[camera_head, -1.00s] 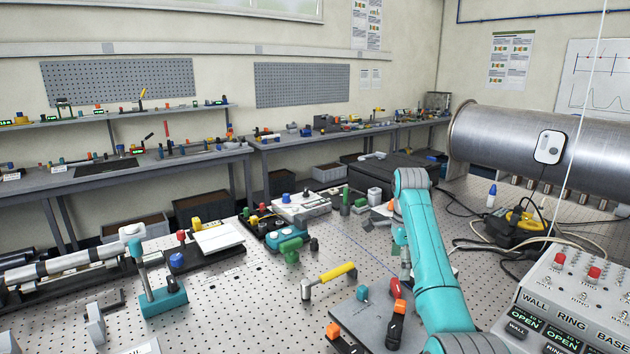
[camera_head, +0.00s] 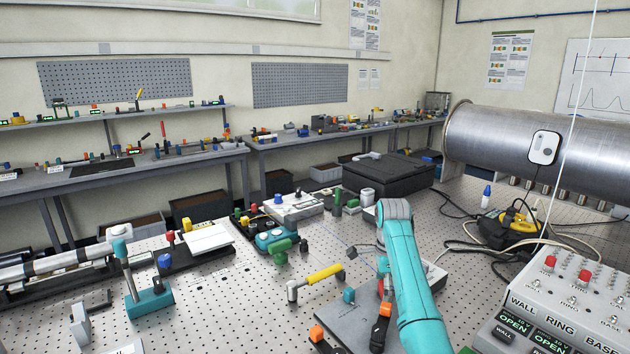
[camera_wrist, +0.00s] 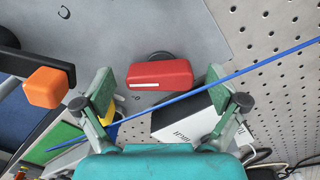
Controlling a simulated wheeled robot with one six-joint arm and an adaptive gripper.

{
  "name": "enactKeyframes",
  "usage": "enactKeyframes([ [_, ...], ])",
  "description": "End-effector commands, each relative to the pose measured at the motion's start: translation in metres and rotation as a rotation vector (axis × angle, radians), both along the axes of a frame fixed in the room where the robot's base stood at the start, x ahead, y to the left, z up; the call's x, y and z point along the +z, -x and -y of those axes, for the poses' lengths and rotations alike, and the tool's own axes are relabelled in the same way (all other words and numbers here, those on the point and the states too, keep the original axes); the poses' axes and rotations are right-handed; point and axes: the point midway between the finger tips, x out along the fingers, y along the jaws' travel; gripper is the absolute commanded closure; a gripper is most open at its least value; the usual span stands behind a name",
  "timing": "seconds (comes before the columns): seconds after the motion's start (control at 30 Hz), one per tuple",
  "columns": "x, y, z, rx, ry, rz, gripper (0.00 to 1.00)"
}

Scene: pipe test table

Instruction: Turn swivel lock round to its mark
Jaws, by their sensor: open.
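A red block-shaped handle (camera_wrist: 160,75) with a dark round part behind it stands on a grey plate (camera_wrist: 200,30) in the wrist view. I take it for the swivel lock, though no label confirms this. My gripper (camera_wrist: 160,90) is open, with one green-padded finger on each side of the red handle. I cannot tell whether the fingers reach it; no contact shows. Small dark markings show on the plate, but I cannot tell which is its mark. In the head view a sliver of red (camera_head: 380,288) shows beside my arm, which hides most of my gripper.
An orange-tipped black lever (camera_wrist: 46,87) is left of my gripper. A blue line or cord crosses the wrist view. In the head view a yellow-barred handle (camera_head: 322,275) and teal knob (camera_head: 348,296) are left of my arm; a control box (camera_head: 560,300) stands right.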

Motion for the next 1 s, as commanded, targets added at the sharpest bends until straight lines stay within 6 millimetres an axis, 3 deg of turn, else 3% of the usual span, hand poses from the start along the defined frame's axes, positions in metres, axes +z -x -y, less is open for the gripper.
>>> enactKeyframes([
  [0.07, 0.0000, 0.0000, 0.0000, 0.000, 0.000, 0.000, 0.09],
  [0.33, 0.0000, 0.0001, 0.0002, 0.000, 0.000, 0.000, 0.75],
  [0.47, -0.0001, 0.0001, 0.0002, 0.022, 0.000, -0.001, 0.75],
  [0.77, -0.0003, 0.0000, 0.0008, 0.274, 0.000, -0.001, 0.75],
  [1.0, -0.0004, 0.0000, 0.0007, 0.303, 0.000, -0.001, 0.75],
])
